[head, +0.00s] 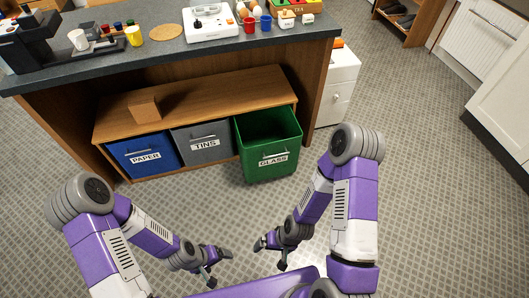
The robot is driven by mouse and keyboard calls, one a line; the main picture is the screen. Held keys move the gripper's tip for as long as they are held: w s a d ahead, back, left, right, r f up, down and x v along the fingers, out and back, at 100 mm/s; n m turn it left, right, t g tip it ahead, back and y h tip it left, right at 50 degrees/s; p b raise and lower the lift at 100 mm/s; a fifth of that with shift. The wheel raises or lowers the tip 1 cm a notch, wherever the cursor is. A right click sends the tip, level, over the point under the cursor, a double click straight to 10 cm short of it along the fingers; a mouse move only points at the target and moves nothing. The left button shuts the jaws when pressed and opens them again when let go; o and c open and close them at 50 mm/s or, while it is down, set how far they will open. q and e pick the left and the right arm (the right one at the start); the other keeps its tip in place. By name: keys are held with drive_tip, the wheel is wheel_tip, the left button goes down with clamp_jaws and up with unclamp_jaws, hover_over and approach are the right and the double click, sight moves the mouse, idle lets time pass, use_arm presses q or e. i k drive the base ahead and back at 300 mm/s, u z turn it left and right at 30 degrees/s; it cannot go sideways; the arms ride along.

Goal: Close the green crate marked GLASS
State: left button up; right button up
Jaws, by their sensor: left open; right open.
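The green crate (266,160) marked GLASS is pulled out from the wooden bench, and its open top shows an empty-looking inside. Its front carries a white GLASS label and a pale bar handle (275,155). My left gripper (219,266) is open and empty, low in front of the bench and apart from the crate. My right gripper (270,255) is open and empty, below the green crate in the picture and apart from it.
The blue PAPER crate (143,153) and grey TINS crate (203,141) sit pushed in beside it. A wooden block (145,107) lies on the bench top (200,95). A dark counter (165,50) with cups and a white appliance overhangs behind. A white drawer unit (338,88) stands right. Floor in front is clear.

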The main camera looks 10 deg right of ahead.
sight(269, 141)
drive_tip(key=z, duration=0.05)
drive_tip(key=i, duration=1.2)
drive_tip(key=z, duration=0.55)
